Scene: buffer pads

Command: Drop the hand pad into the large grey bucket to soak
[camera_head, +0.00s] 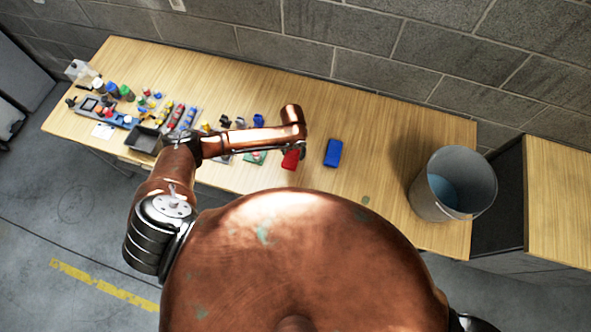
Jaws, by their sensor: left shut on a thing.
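A red block-like pad (290,160) is at the end of my left arm, over the front part of the wooden table. My left gripper (300,149) is shut on it; the fingers are small and partly hidden by the wrist. A blue pad (333,153) lies on the table just right of the red one, apart from it. The large grey bucket (431,200) stands upright at the table's right end. It is open at the top, with a bluish inside. My right gripper is out of view.
Several small coloured parts, bottles and a dark tray (144,140) crowd the left half of the wooden table (380,130). The table is clear between the blue pad and the bucket. A block wall runs behind, and another wooden surface (560,200) stands to the right.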

